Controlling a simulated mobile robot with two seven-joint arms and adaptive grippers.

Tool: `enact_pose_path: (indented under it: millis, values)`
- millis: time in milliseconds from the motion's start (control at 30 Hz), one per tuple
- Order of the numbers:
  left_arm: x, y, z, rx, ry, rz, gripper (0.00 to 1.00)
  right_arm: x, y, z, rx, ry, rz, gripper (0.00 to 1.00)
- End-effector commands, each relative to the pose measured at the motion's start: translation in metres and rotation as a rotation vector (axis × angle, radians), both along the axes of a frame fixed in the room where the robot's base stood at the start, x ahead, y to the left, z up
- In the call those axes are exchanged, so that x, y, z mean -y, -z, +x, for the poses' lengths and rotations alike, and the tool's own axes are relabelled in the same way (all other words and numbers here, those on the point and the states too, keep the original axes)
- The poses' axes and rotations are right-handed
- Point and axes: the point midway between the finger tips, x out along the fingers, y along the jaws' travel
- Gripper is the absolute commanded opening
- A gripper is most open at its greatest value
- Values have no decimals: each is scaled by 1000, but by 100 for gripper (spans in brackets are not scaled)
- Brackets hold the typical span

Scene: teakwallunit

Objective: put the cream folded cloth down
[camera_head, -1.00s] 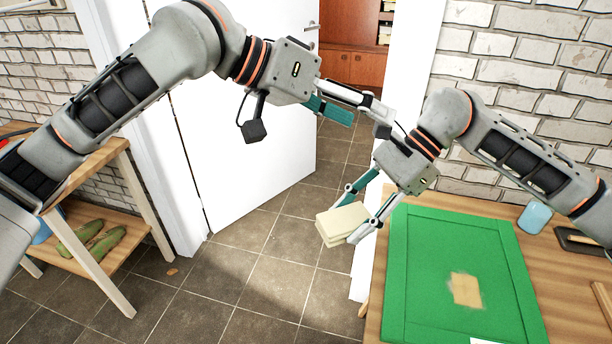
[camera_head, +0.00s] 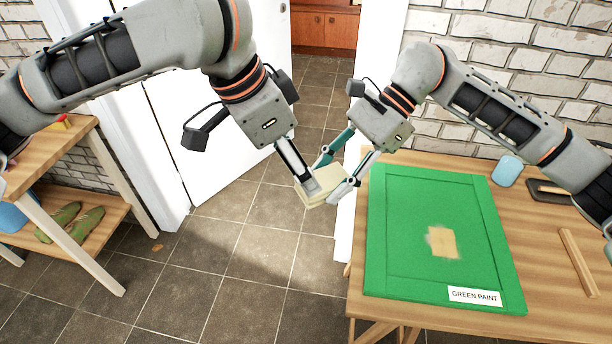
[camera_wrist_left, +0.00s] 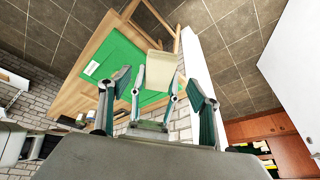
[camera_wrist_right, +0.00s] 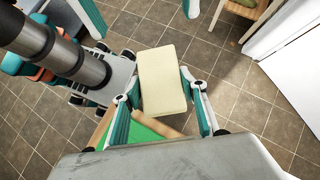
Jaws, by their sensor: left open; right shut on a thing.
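The cream folded cloth (camera_head: 327,190) is a pale flat block held in the air beside the workbench. My right gripper (camera_head: 334,178) is shut on it, and the right wrist view shows the cloth (camera_wrist_right: 163,80) between its fingers. My left gripper (camera_head: 312,178) is at the cloth too, overlapping part of it in the head view. In the left wrist view its fingers (camera_wrist_left: 158,98) are spread wide, with the cloth (camera_wrist_left: 161,70) and my right gripper between and beyond them. Whether the left fingers touch the cloth cannot be told.
The wooden workbench (camera_head: 545,235) carries a green panel (camera_head: 400,205) with a bare tan patch and a "GREEN PAINT" card (camera_head: 474,297). A blue item (camera_head: 507,170), a dark tray (camera_head: 550,191) and a wooden strip (camera_head: 577,262) lie right. A shelf table (camera_head: 95,215) holds green shoes (camera_head: 72,225).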

Motion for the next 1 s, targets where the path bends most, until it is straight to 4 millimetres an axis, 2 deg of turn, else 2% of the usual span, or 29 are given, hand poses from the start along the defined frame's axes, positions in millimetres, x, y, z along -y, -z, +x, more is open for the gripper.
enact_pose_path:
  millis: [100, 333, 500, 800, 967, 1000]
  values:
    - [8, 21, 3, -6, 1, -2, 62, 0, 0, 0, 0, 0, 0, 8]
    - [17, 47, 10, -3, -1, -3, 62, 0, 0, 0, 0, 0, 0, 8]
    - [20, 56, 12, 0, 0, -2, 62, 0, 0, 0, 0, 0, 0, 8]
    - [20, 57, 13, 1, -1, -2, 62, 0, 0, 0, 0, 0, 0, 8]
    - [20, 57, 13, 0, 0, -2, 22, 0, 0, 0, 1, -1, 0, 8]
    - [21, 57, 13, 0, 0, -2, 22, 0, 0, 0, 1, 0, 1, 8]
